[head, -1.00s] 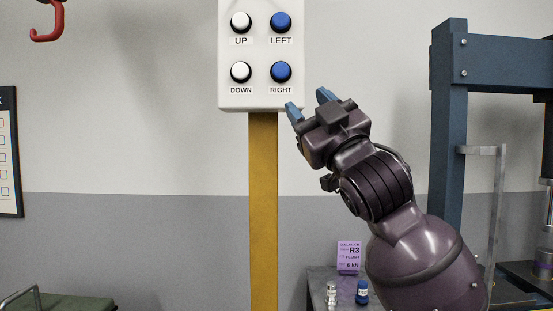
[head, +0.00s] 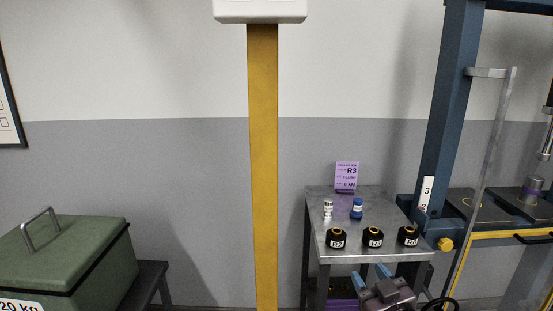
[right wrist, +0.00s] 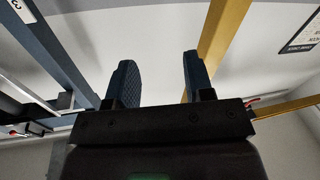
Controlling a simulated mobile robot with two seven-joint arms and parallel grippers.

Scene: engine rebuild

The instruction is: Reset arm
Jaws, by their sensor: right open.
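My right gripper (head: 374,272) is low in the head view, in front of the small metal table, with its blue fingers pointing up. In the right wrist view its two fingers (right wrist: 157,80) stand apart with nothing between them. The white control box (head: 260,10) shows only its bottom edge at the top of the head view, and its buttons are out of the picture. My left gripper is not in view.
The metal table (head: 325,244) holds a purple R3 card (head: 346,176), two small bottles and three black round parts. A yellow post (head: 263,160) stands mid-view. A green case (head: 65,250) sits left. A blue press frame (head: 450,120) stands right.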

